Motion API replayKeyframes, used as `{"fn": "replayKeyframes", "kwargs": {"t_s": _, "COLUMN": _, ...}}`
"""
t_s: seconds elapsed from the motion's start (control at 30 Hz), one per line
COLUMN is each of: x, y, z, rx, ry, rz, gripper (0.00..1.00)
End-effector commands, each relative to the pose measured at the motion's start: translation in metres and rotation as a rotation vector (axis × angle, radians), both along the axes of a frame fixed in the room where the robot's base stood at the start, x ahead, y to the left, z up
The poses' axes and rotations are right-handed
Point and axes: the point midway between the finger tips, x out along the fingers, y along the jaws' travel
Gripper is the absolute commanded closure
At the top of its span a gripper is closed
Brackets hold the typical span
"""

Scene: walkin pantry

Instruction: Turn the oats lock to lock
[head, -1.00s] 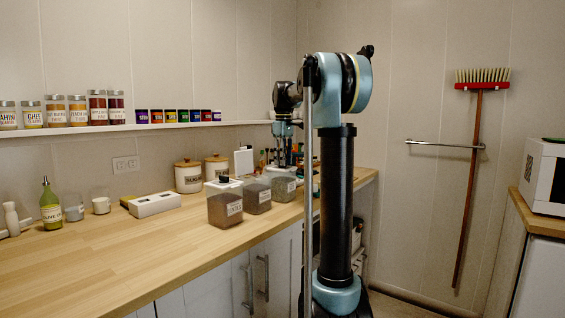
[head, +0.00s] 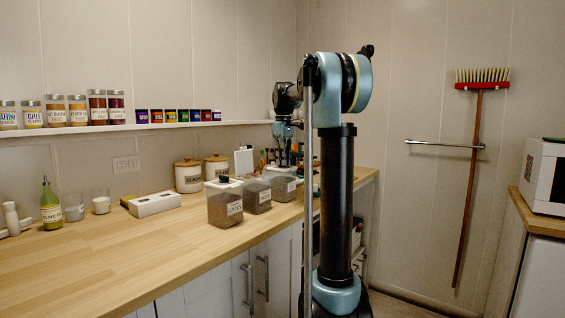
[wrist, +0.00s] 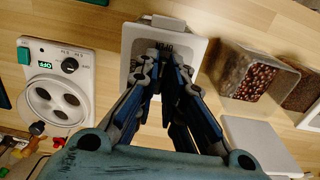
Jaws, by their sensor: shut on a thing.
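My gripper (head: 284,158) points straight down at the rear clear canister (head: 284,188) in the row on the counter, which I take for the oats. Its label is too small to read. In the wrist view, my gripper (wrist: 165,62) has its fingers closed together over the middle of the canister's pale square lid (wrist: 130,65). They are shut on the small lock on top, which the fingers hide almost fully. The lock's angle cannot be seen. The canister stands upright on the counter.
Two similar canisters, a middle one (head: 257,196) and a front one with a black knob (head: 225,205), stand close by on the wooden counter (head: 120,262). In the wrist view, a white device with dials (wrist: 57,85) lies to the left. The counter's front left is clear.

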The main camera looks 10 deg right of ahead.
Motion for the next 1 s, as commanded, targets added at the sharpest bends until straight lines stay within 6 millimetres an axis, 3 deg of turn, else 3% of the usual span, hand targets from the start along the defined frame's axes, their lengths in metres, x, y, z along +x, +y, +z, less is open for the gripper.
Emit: {"fn": "replayKeyframes", "kwargs": {"t_s": 1.0, "x": -0.0015, "y": 0.0036, "z": 0.0001, "rx": -0.003, "ry": -0.002, "rz": -0.889, "gripper": 1.00}}
